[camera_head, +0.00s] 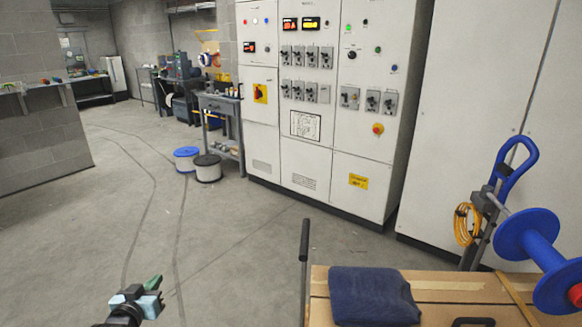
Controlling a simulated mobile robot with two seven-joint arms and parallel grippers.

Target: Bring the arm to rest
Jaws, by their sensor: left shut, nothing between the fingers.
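My left gripper (151,288) is at the bottom left of the head view, low over the bare concrete floor. Its short green and pale-blue fingers are together with nothing between them. Only the end of this arm shows; the rest is below the picture's edge. My right gripper is not in the head view.
A blue spool (541,240) is at the right. White control cabinets (318,135) line the back. Two lidded drums (207,168) stand near a grey cart (218,103). The left floor is clear.

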